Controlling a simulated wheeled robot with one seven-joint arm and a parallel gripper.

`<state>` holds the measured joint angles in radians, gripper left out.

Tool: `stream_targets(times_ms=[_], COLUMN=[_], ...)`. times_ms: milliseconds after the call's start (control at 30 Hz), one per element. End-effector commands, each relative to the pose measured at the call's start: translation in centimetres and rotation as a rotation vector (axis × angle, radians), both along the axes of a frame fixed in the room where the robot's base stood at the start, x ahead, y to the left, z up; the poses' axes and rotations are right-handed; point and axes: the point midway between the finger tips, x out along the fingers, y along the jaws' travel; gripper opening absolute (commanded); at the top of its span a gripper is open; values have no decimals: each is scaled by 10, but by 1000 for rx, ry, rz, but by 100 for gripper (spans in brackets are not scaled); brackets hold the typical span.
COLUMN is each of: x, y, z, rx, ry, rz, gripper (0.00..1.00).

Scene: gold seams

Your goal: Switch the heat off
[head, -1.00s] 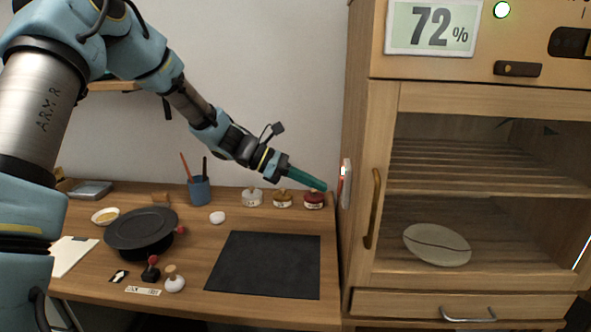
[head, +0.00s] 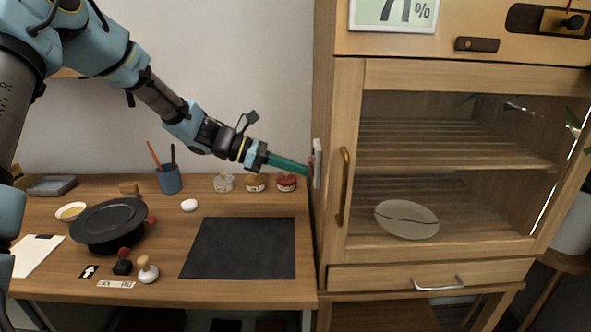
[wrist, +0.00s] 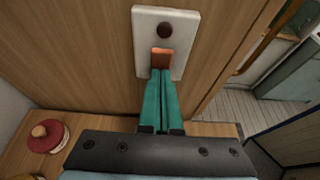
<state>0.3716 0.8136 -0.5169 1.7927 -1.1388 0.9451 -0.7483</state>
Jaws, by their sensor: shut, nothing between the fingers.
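A white switch plate (wrist: 175,45) is fixed to the wooden side wall of the cabinet, with an orange-red rocker (wrist: 162,58) and a dark round spot (wrist: 164,30) above it. The plate shows edge-on in the head view (head: 317,164). My gripper (wrist: 161,74) has its green fingers together and empty. The fingertips are at the rocker's lower edge; whether they touch or press it I cannot tell. The head view shows the fingers (head: 308,170) reaching right to the plate. The cabinet (head: 345,75) has a closed glass door with a cracked-looking plate (head: 407,219) inside.
The desk below carries several lidded jars, one red (head: 287,182), close under my gripper, plus a black mat (head: 240,248), a dark round pot (head: 108,222) and a pen cup (head: 169,179). The cabinet's door handle (head: 344,186) stands out right of the switch.

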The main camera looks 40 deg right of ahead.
Motion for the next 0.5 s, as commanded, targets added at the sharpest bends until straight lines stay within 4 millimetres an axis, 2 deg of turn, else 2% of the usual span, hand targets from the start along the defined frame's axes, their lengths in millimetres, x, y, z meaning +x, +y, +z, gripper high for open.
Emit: stream_targets(times_ms=[500], x=[-3], y=[-2], z=[20], rx=[-5], ry=[3], rz=[-5], gripper=[0])
